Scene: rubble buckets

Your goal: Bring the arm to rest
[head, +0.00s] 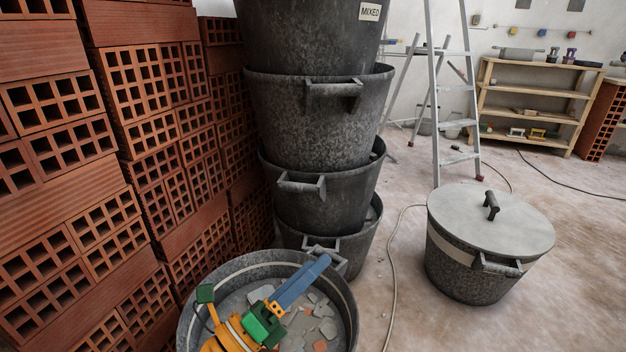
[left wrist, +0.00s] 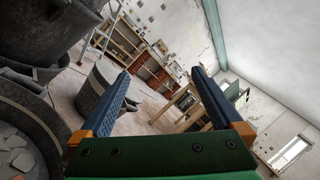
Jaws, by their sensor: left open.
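My left gripper (head: 318,264) is in the lower middle of the head view, in front of the open bucket with rubble. Its blue fingers point up and to the right; one finger largely covers the other there. In the left wrist view the gripper (left wrist: 160,82) shows two blue fingers spread wide apart, with nothing between them. My right gripper is in neither view.
An open bucket (head: 346,312) with rubble lies behind my left gripper in the picture. Stacked buckets (head: 310,120) stand behind it, with a brick wall (head: 110,150) at left. A lidded bucket (head: 460,272) stands right. A ladder (head: 436,110) and shelf (head: 530,91) are farther back.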

